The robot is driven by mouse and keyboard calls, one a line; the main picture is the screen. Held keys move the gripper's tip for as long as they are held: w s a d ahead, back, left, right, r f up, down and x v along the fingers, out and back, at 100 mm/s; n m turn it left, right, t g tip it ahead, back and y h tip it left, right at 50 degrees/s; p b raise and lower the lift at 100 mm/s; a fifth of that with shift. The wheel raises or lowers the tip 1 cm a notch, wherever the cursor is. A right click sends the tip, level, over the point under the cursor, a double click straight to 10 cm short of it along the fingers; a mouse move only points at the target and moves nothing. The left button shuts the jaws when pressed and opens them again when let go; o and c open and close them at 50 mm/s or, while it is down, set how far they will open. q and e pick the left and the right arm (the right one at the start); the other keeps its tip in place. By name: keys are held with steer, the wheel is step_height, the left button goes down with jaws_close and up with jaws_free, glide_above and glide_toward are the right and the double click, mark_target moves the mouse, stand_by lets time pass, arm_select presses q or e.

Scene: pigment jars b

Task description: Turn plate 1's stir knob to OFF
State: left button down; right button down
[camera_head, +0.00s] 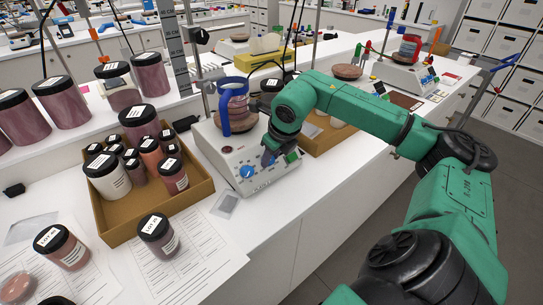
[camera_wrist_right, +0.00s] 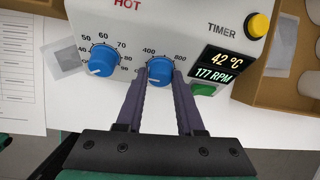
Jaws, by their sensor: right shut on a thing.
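Plate 1, a white hotplate (camera_head: 213,146), stands on the bench in the head view, with its front panel facing me. In the wrist view its panel (camera_wrist_right: 190,22) carries two blue knobs. My right gripper (camera_head: 268,158) is at the right part of this panel. In the wrist view its fingers (camera_wrist_right: 160,82) are shut on the right blue knob, the stir knob (camera_wrist_right: 160,70), marked 400 and 800. The left blue knob (camera_wrist_right: 102,60) is free. The display (camera_wrist_right: 218,62) reads 42 °C and 177 RPM. My left gripper is not in view.
A blue-handled beaker (camera_head: 237,98) stands on the plate. A yellow timer button (camera_wrist_right: 258,25) and a green button (camera_wrist_right: 204,89) are near the fingers. A cardboard tray (camera_head: 118,238) of jars stands to the left. A second hotplate (camera_head: 395,78) stands farther back.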

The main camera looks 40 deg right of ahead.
steer(key=shift+a+n+h, duration=0.1)
steer(key=shift+n+h, duration=0.5)
steer(key=shift+n, duration=0.6)
steer(key=shift+a+n+t+h+b, duration=0.1)
steer(key=shift+n+t+h+b, duration=0.5)
steer(key=shift+n+b, duration=0.9)
steer(key=shift+n+h+p, duration=0.3)
steer(key=shift+n+p, duration=0.05)
steer(key=shift+n, duration=0.15)
steer(key=c, duration=0.5)
jaws_free()
steer(key=shift+s, duration=0.1)
